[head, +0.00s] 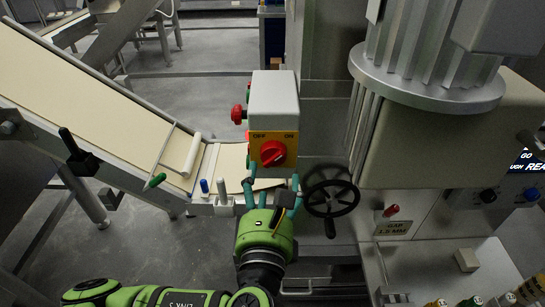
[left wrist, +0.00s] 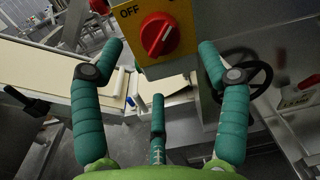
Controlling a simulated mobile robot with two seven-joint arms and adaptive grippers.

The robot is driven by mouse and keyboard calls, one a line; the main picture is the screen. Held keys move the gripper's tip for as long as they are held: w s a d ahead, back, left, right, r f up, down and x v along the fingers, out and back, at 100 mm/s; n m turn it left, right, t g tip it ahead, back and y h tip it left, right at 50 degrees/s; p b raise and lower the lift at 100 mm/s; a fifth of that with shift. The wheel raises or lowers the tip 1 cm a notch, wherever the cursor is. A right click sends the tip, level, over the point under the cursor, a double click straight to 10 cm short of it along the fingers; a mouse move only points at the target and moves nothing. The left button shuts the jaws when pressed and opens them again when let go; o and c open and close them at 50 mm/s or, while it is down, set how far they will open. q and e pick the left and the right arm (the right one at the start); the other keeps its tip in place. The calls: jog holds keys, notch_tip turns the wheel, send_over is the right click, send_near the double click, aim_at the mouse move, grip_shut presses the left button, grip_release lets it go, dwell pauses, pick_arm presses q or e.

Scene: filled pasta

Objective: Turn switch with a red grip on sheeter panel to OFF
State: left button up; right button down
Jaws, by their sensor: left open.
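The switch with a red grip (head: 272,153) sits on a yellow plate (head: 286,137) marked OFF on the left and ON on the right, on the front of a grey sheeter panel box (head: 274,95). In the left wrist view the red grip (left wrist: 158,34) has a white line tilted up to the right, toward the ON side. My left gripper (head: 272,186) is open and empty just below the plate. In the left wrist view its teal fingers (left wrist: 162,62) spread to either side below the switch, apart from it. My right gripper is not in view.
A black handwheel (head: 331,198) stands right of my left gripper. A dough conveyor (head: 85,95) slopes in from the left, with small levers (head: 205,187) at its end. Red buttons (head: 237,114) stick out of the box's left side. A large machine (head: 430,140) fills the right.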

aim_at(272, 163)
pick_arm(q)
jog(key=w, duration=0.3)
jog(key=w+p, duration=0.1)
jog(key=w, duration=0.2)
jog(key=shift+w+d, duration=0.2)
jog(key=shift+w, duration=0.1)
